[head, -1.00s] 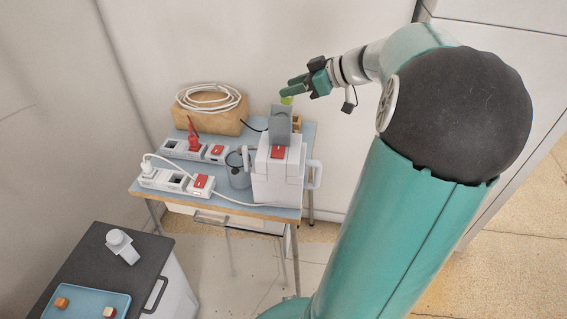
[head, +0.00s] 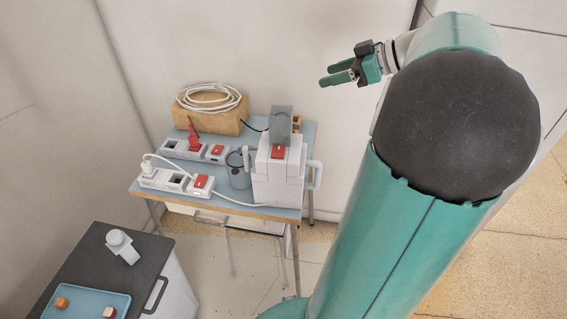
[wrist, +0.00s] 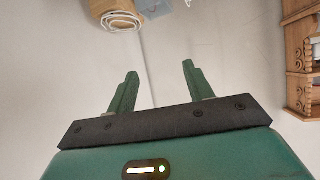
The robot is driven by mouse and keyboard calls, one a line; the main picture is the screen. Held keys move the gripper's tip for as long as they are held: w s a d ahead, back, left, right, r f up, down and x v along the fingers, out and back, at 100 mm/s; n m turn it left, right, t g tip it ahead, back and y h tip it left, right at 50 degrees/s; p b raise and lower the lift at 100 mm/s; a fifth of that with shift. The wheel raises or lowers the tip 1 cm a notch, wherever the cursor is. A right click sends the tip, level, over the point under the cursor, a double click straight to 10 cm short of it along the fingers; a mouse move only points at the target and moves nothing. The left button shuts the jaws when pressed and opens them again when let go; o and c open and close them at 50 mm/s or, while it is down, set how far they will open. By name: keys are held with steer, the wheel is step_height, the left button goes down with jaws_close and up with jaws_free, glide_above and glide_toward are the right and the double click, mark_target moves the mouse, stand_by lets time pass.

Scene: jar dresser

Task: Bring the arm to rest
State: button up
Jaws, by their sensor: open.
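My gripper (head: 323,76) is up in the air in the head view, to the right of and above the blue-topped table (head: 230,197), with its green fingers pointing left. In the wrist view the two fingers (wrist: 160,70) stand apart with nothing between them. My gripper touches nothing that I can see.
A dark-topped cabinet (head: 85,262) stands at lower left. A carved wooden dresser (wrist: 298,65) shows at right in the wrist view.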

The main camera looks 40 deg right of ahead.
steer(key=shift+v, duration=1.45)
